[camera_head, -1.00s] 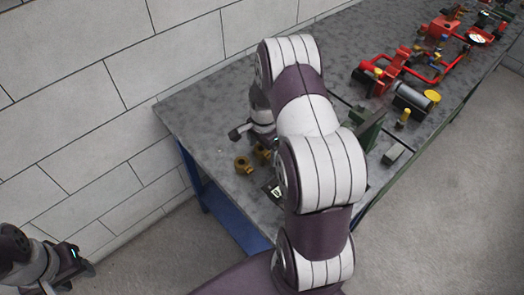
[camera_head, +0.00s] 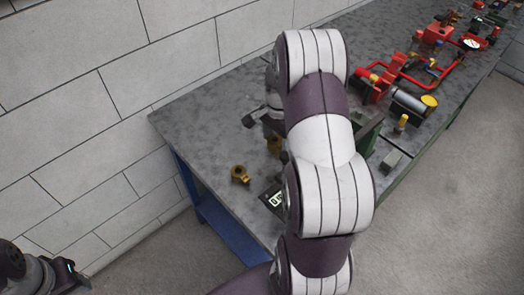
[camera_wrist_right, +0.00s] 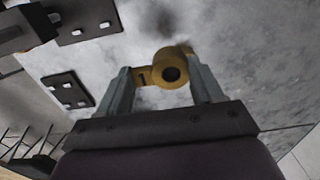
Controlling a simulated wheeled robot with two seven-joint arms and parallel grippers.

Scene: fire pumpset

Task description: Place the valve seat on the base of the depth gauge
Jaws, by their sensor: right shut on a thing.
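My right gripper, in the wrist view (camera_wrist_right: 165,74), is shut on a brass-coloured ring-like part with a dark round hole, which I take for the valve seat (camera_wrist_right: 172,58). In the head view the valve seat (camera_head: 274,145) shows beside my right arm, above the bench; the fingers are mostly hidden. A dark flat piece with white marks (camera_head: 273,197) lies near the bench's front edge, partly behind my arm; I cannot tell whether it is the depth gauge's base. My left gripper (camera_head: 72,278) is at the lower left, off the bench, its jaws unclear.
A second brass part (camera_head: 240,174) stands on the grey bench (camera_head: 195,125) near its left end. Red pump parts (camera_head: 400,70), a grey cylinder with a yellow cap (camera_head: 412,101) and a green block (camera_head: 369,132) stand right of my arm. Dark slotted plates (camera_wrist_right: 68,90) show in the wrist view.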

